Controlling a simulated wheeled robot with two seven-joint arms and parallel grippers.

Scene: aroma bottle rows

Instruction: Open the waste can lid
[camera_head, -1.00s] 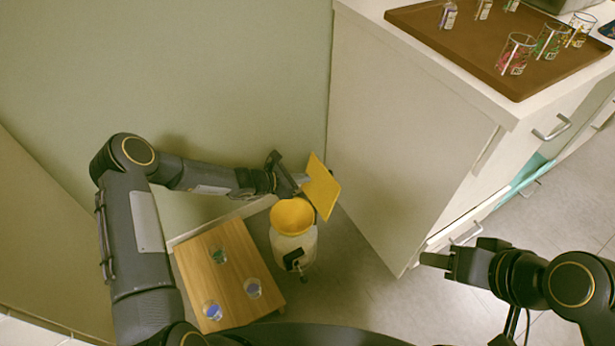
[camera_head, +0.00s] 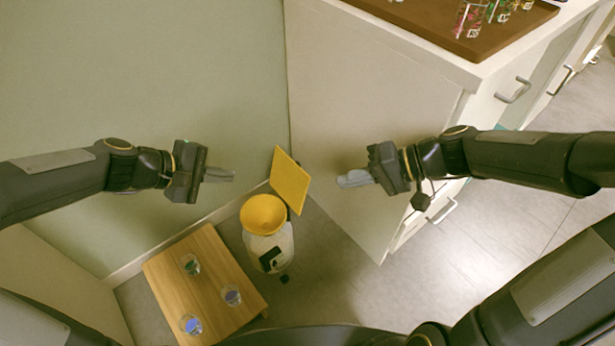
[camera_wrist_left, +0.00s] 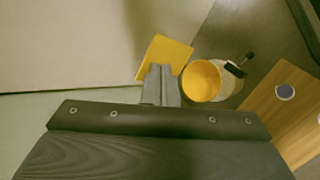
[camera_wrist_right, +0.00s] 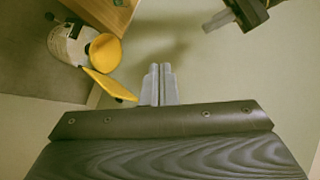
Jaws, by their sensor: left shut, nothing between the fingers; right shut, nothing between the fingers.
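The waste can (camera_head: 268,248) has a white body and a yellow inside, and stands on the floor by the wall. Its yellow lid (camera_head: 290,181) is raised, tilted up at the rim's back right, and the opening (camera_head: 263,214) is uncovered. The lid also shows in the left wrist view (camera_wrist_left: 166,52) and the right wrist view (camera_wrist_right: 110,85). My left gripper (camera_head: 232,175) is shut and empty, above and left of the can, apart from the lid. My right gripper (camera_head: 340,181) is shut and empty, to the right of the lid, apart from it.
A low wooden table (camera_head: 205,285) with several small glasses stands left of the can. A white cabinet (camera_head: 375,130) stands to the right, with a brown tray (camera_head: 440,25) of glasses on top. The green wall (camera_head: 150,80) is behind.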

